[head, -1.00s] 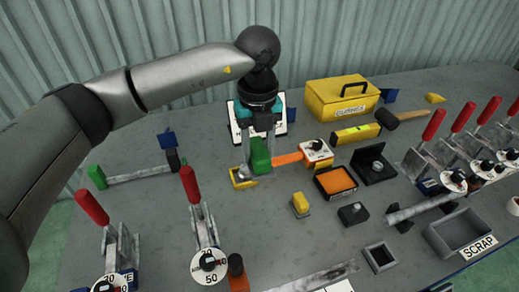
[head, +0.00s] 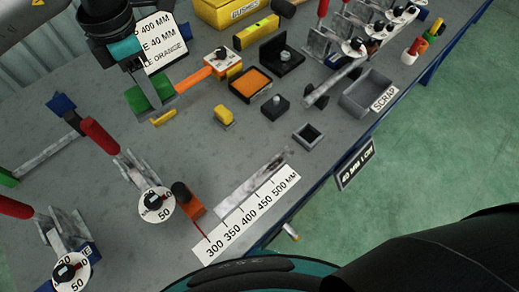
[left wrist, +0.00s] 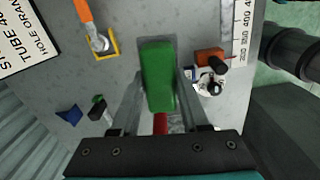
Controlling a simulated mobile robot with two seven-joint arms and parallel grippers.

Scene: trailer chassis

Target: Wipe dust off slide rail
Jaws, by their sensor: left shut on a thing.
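My left gripper (head: 150,95) is at the upper left of the head view, shut on a green block (head: 148,88). The green block also shows between the fingers in the left wrist view (left wrist: 157,75). I cannot tell whether it touches the table. The slide rail (head: 250,186) is a flat grey metal strip along the white millimetre scale, near the table's front edge. A dark smudge (head: 272,166) lies towards its right end. The gripper is apart from the rail, up and left of it. The rail's end shows at the top of the left wrist view (left wrist: 227,18). My right gripper is not in view.
An orange stop with a dark knob (head: 188,197) stands at the rail's left end. A red-handled clamp (head: 125,160) stands left of it. A yellow block (head: 223,115), black block (head: 275,106) and small open box (head: 308,136) stand behind the rail. A scrap bin (head: 368,92) is further right.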

